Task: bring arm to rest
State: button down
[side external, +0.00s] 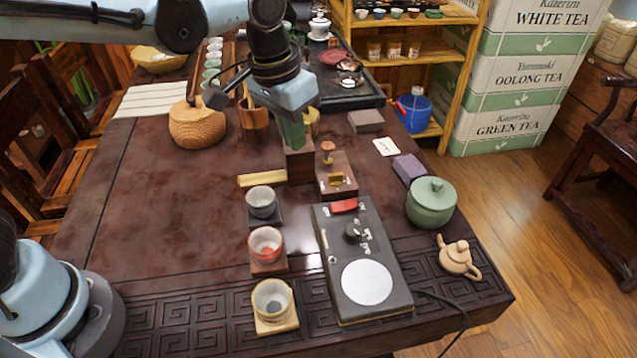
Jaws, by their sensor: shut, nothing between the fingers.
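My gripper (292,135) points down over the middle of the dark wooden table (160,205). Its fingers are green and shut, with nothing between them that I can see. The fingertips are just above or at a dark block (299,162); I cannot tell whether they touch it. My arm reaches in from the top left, and its wrist hides part of what stands behind it.
Three cups stand in a column: grey (261,202), red-rimmed (265,245) and cream (272,299). The table's left middle is clear.

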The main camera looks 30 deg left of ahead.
jog(key=s+a+n+t, duration=0.1)
jog(key=s+a+t, duration=0.1)
jog(key=s+a, duration=0.2)
jog(key=s+a+f+n+t, duration=0.1)
jog(key=s+a+t, duration=0.2)
jog(key=a, duration=0.6)
jog(key=s, duration=0.2)
jog(key=shift+s+a+y, duration=0.3)
jog(key=shift+a, duration=0.1)
